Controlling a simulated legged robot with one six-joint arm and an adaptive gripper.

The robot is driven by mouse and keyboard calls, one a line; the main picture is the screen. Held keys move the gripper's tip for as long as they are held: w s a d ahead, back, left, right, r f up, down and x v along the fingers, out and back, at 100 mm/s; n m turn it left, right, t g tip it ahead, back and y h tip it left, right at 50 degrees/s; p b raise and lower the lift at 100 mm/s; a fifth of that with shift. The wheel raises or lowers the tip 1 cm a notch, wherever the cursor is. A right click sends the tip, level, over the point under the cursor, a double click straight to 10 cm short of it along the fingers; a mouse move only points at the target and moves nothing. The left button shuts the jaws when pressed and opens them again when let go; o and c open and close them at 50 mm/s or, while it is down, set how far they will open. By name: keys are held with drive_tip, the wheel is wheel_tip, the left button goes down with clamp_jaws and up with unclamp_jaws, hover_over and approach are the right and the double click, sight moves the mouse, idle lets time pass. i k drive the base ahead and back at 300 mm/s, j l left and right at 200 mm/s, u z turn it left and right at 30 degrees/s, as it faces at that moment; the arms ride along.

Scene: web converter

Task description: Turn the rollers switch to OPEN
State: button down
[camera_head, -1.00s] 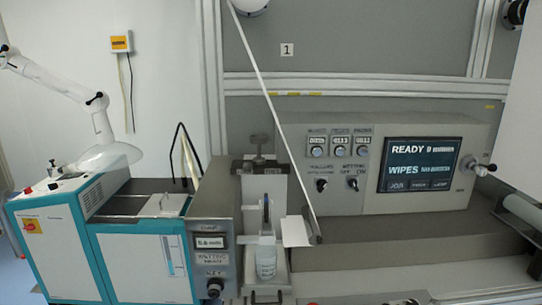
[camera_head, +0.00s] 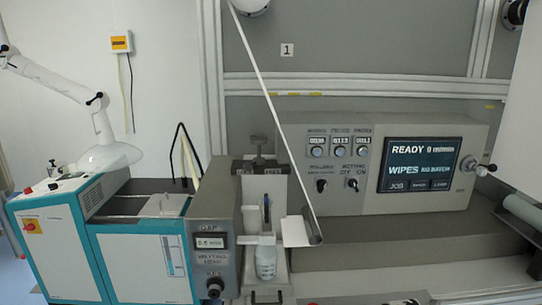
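The rollers switch (camera_head: 322,186) is a small black knob on the left of the grey control panel (camera_head: 345,203), under a label that seems to read ROLLERS. The smaller lettering by it is too blurred to read, so I cannot tell which position it points to. A similar black knob, the wetting switch (camera_head: 353,184), sits just to its right, with OFF and ON marks. My gripper does not show clearly in this view; only a small dark shape appears at the bottom edge, and I cannot tell what it is.
Three dials (camera_head: 340,151) sit above the switches. A web strip (camera_head: 275,115) slants down left of the panel. The gap and wetting unit (camera_head: 212,262) and a teal-white machine (camera_head: 135,265) stand at left.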

sight(321, 184)
drive_tip(key=i+l, duration=0.2)
drive_tip(key=l, duration=0.15)
drive_tip(key=i+l+u, duration=0.1)
drive_tip(key=i+l, duration=0.15)
drive_tip(key=l, duration=0.15)
drive_tip(key=i+l, duration=0.2)
drive_tip(key=l, duration=0.15)
